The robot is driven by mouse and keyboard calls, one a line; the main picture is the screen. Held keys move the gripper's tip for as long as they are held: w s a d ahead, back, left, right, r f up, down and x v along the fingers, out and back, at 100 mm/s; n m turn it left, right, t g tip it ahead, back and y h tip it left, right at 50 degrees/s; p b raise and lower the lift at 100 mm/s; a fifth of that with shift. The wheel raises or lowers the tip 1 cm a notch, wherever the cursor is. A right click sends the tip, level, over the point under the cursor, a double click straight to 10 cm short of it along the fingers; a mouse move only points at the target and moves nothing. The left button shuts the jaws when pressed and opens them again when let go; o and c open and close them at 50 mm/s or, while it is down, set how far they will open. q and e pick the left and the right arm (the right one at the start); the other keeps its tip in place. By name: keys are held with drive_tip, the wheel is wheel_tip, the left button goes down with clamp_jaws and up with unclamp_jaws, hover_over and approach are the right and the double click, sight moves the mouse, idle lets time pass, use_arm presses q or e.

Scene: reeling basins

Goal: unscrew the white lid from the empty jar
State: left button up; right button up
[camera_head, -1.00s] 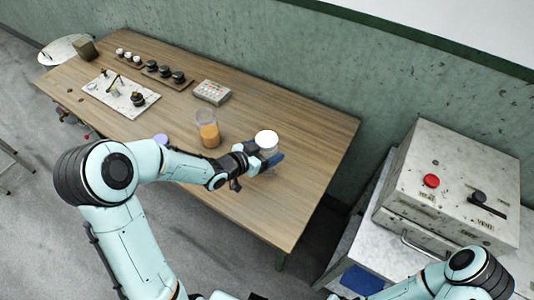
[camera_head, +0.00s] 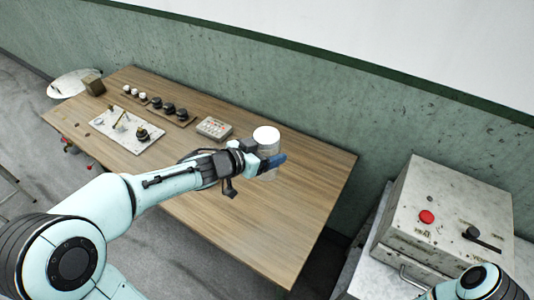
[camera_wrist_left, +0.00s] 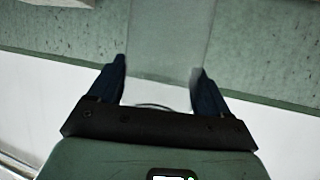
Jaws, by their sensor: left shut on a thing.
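The clear, empty jar is in my left gripper (camera_head: 272,162), with the white lid (camera_head: 266,135) on its top. The jar is upright in the head view and appears to be held above the table. In the left wrist view the clear jar (camera_wrist_left: 170,40) fills the gap between the two dark fingers of my left gripper (camera_wrist_left: 160,85), which is shut on it. The lid is not seen in the wrist view. Of my right arm, only a part shows at the lower right of the head view; its gripper is out of view.
The wooden table (camera_head: 265,230) is bare at its front right. A keypad-like box (camera_head: 213,127), black knobs (camera_head: 168,108) and a white panel (camera_head: 125,130) stand toward its back left. A grey box with a red button (camera_head: 426,216) stands at the right.

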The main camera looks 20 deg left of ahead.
use_arm(q)
drive_tip(key=shift+w, duration=0.2)
drive_tip(key=shift+o, duration=0.8)
drive_tip(key=shift+s, duration=0.1)
drive_tip(key=c, duration=0.6)
drive_tip(key=w+d+f+n+y, duration=0.1)
drive_tip(key=d+f, duration=0.3)
drive_tip(key=f, duration=0.6)
drive_tip(key=shift+w+f+t, duration=0.3)
drive_tip(key=shift+w+f, duration=0.1)
drive_tip(key=shift+w, duration=0.1)
